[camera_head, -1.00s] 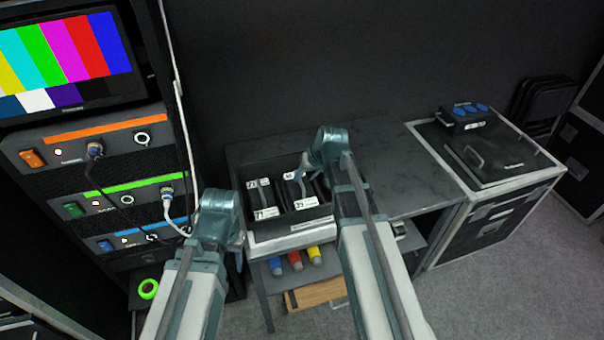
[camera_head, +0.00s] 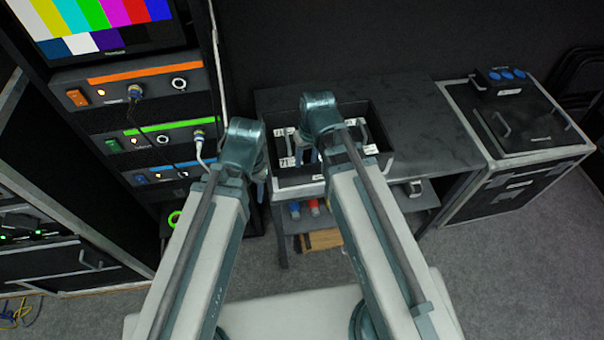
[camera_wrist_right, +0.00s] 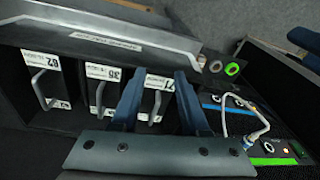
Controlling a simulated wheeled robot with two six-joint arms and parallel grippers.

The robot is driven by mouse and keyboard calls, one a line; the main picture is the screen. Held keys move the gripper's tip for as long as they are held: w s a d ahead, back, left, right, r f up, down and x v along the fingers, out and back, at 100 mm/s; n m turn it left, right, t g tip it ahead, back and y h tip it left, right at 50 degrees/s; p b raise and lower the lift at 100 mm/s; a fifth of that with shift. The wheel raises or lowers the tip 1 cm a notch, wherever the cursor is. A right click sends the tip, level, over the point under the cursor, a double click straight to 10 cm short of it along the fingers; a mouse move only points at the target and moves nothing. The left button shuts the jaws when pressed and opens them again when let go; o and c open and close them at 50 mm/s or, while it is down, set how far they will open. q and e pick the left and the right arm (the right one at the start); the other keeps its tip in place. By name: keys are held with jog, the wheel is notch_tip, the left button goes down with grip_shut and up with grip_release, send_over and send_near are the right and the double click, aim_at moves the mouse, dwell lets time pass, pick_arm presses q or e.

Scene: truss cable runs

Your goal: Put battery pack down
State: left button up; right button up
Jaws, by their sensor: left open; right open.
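Several dark battery packs with white number labels and grey handles stand in slots of a black bin (camera_head: 356,108) on the table. In the right wrist view the packs are 62 (camera_wrist_right: 45,85), 35 (camera_wrist_right: 101,90) and 71 (camera_wrist_right: 155,95). My right gripper (camera_wrist_right: 160,100) is open, its blue fingers on either side of pack 71's handle. I cannot tell whether they touch it. In the head view my right arm hides part of the bin. My left gripper (camera_head: 259,190) is open and empty at the bin's left front corner.
A rack with orange, green and blue banded units (camera_head: 150,90) and cables stands close on the left. The tabletop (camera_head: 425,130) right of the bin is clear. A flight case (camera_head: 520,130) with a black box (camera_head: 500,80) on it stands at the right.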

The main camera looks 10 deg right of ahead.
jog(key=s+a+n+g+h, duration=0.1)
jog(key=s+a, duration=0.3)
jog(key=s, duration=0.5)
jog(key=shift+g+h, duration=0.3)
jog(key=shift+h, duration=0.3)
jog(key=shift+w+d, duration=0.1)
jog(key=shift+d, duration=0.05)
